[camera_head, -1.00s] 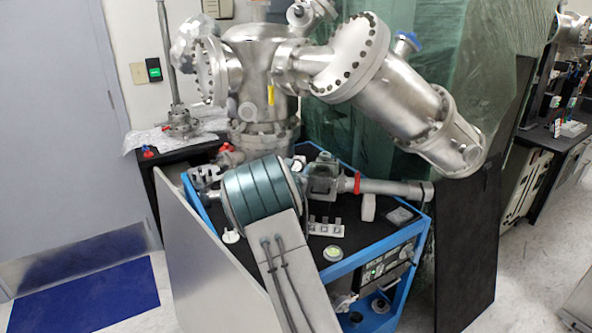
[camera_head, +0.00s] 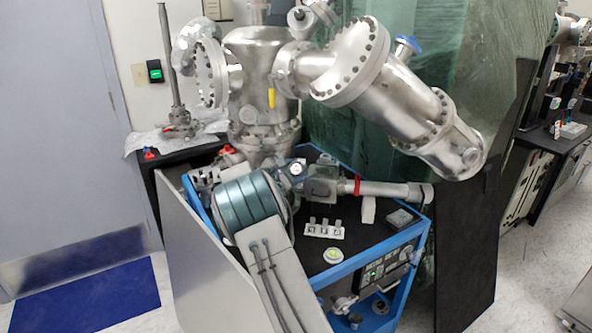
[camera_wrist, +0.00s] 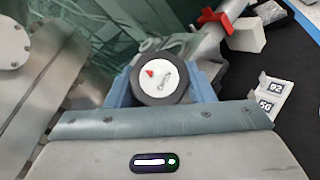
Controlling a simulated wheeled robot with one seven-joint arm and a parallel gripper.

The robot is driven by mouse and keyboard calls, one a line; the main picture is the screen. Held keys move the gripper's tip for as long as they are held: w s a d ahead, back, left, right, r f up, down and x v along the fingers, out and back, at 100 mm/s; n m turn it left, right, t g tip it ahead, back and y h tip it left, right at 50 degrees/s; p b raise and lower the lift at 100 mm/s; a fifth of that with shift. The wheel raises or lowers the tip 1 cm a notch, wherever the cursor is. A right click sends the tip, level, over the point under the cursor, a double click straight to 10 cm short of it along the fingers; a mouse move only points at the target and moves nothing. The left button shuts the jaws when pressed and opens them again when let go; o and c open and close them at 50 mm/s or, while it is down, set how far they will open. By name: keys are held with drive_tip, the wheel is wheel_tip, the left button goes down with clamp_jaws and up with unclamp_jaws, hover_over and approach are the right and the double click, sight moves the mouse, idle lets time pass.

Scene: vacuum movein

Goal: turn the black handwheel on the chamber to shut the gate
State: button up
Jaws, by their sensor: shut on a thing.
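The handwheel (camera_wrist: 162,82) is a round black wheel with a white face, a red triangle mark and a grey symbol. In the wrist view it sits between the two blue-grey fingers of my gripper (camera_wrist: 160,92), which is shut on its rim. In the head view the wheel's white face (camera_head: 297,169) shows just beyond my teal wrist, beside a grey metal valve body (camera_head: 323,186). My wrist hides most of the fingers there. The steel chamber (camera_head: 262,75) stands behind. The gate itself cannot be seen.
A blue-framed cart (camera_head: 375,248) with a black top carries the pipework. A red clamp (camera_head: 357,186) joins a pipe (camera_head: 392,190) to the right of the valve. A white block with several labelled tabs (camera_head: 323,231) and a small round disc (camera_head: 333,254) lie nearby. A large flanged elbow (camera_head: 400,105) overhangs the right.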

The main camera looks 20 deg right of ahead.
drive_tip(key=shift+m+g, duration=0.3)
drive_tip(key=o, duration=1)
drive_tip(key=shift+c, duration=0.2)
drive_tip(key=shift+a, duration=0.1)
drive_tip(key=b+v, duration=0.2)
drive_tip(key=v, duration=1.1)
drive_tip(key=shift+s+a, duration=0.25)
drive_tip(key=shift+a, duration=0.05)
